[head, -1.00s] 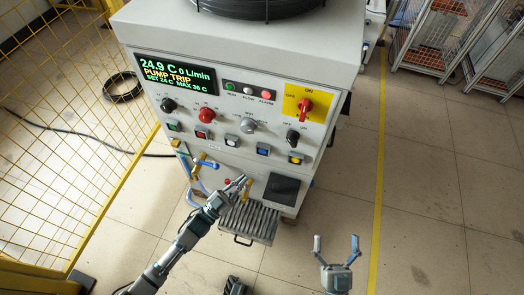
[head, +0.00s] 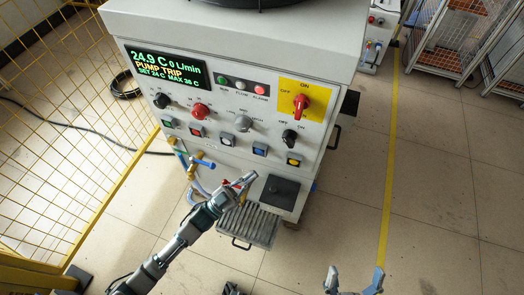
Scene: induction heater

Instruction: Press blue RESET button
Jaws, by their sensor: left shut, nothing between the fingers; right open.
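The blue button (head: 260,150) sits in the lower row of square buttons on the white machine's front panel (head: 225,165), between the white button (head: 227,141) and the yellow button (head: 293,161). Its label is too small to read. My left gripper (head: 251,176) is shut and empty, below the blue button and a little left of it. A gap shows between its tip and the button in the picture. My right gripper (head: 353,277) is open and empty at the bottom edge, over the floor, partly cut off.
The panel's display (head: 166,66) reads PUMP TRIP. Knobs and a red switch (head: 301,102) on a yellow plate stick out above the buttons. Blue-handled valves (head: 203,163) and a black box (head: 279,191) are lower down.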

